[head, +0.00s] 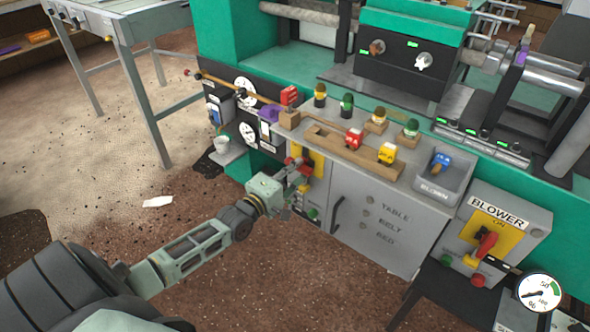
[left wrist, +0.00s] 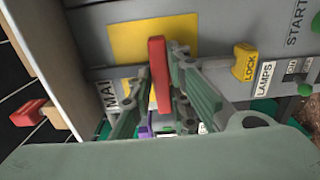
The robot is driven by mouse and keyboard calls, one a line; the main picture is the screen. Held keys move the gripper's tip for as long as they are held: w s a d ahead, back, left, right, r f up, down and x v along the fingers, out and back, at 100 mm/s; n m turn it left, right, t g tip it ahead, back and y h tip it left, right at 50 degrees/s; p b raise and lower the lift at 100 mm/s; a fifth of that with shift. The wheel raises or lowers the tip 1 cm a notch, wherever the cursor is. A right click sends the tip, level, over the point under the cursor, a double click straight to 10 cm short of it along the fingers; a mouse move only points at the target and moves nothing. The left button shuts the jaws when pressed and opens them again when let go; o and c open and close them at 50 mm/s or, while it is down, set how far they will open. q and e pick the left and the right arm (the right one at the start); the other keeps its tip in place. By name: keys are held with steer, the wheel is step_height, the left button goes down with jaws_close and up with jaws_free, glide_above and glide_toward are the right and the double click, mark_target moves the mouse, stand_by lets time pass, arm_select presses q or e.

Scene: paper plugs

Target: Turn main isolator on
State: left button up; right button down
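The main isolator is a red handle (left wrist: 160,75) on a yellow plate (left wrist: 125,40) on the grey cabinet front. In the left wrist view the handle runs upright in the picture, along the direction of the partly hidden "MAI..." label (left wrist: 108,96). In the head view the yellow plate (head: 317,163) shows behind my left gripper (head: 303,170), with red parts at its fingers. In the left wrist view my left gripper (left wrist: 160,80) has a finger close on each side of the handle. Whether both fingers press on it is unclear. My right gripper is out of view.
A yellow LOCK piece (left wrist: 244,62) and a green START button (left wrist: 305,89) sit beside the plate. A red block on wood (left wrist: 28,112) is on the other side. The BLOWER box (head: 540,218) with its red handle stands at right. Floor on the left is mostly clear.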

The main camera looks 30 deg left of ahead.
arm_select(q)
steer(key=shift+f, duration=0.1)
jaws_close()
